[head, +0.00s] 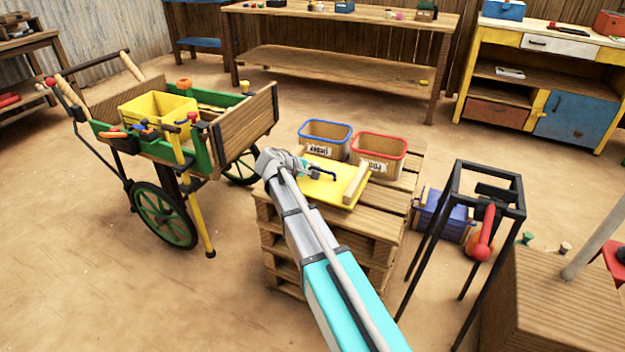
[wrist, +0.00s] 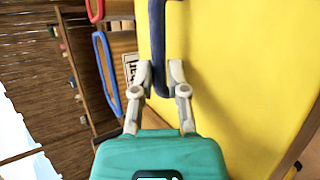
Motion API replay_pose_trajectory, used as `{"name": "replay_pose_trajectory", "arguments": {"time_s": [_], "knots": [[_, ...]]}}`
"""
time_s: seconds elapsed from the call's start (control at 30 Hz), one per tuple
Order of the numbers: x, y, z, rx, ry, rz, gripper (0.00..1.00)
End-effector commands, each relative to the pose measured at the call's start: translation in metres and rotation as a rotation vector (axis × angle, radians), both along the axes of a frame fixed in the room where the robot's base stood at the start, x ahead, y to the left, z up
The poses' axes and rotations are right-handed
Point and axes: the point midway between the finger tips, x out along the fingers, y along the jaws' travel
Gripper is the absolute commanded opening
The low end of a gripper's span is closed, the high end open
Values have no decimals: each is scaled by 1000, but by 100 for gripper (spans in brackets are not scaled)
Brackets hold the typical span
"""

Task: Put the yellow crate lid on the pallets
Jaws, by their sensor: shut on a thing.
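The yellow crate lid (head: 328,192) lies flat at the top of the pallet stack (head: 385,220) in the head view, near its left side. I cannot tell whether it touches the boards. It has a dark blue handle (wrist: 157,45), and a pale wooden bar shows at its right edge. My gripper (head: 308,168) is at the handle. In the wrist view my gripper (wrist: 160,82) has its fingers shut on the handle, with the yellow surface filling the right side. My arm hides part of the lid's left side.
A blue-rimmed bin (head: 325,138) and a red-rimmed bin (head: 378,152) stand on the pallets behind the lid. A green cart (head: 190,130) with a yellow crate (head: 158,108) stands at left. A black metal stand (head: 490,190) is at right.

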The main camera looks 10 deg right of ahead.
Motion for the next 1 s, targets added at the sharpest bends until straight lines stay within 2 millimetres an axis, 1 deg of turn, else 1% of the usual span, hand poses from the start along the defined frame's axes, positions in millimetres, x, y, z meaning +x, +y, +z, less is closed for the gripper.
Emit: {"name": "replay_pose_trajectory", "arguments": {"time_s": [0.13,0.27,0.5,0.6,1.0], "knots": [[2,-3,-5,-1,0,-1,0],[4,-9,-15,-1,1,-2,0],[4,-8,-35,-1,0,-1,0],[4,-8,-39,-1,0,-1,0],[3,-8,-40,-1,0,-1,0]]}}
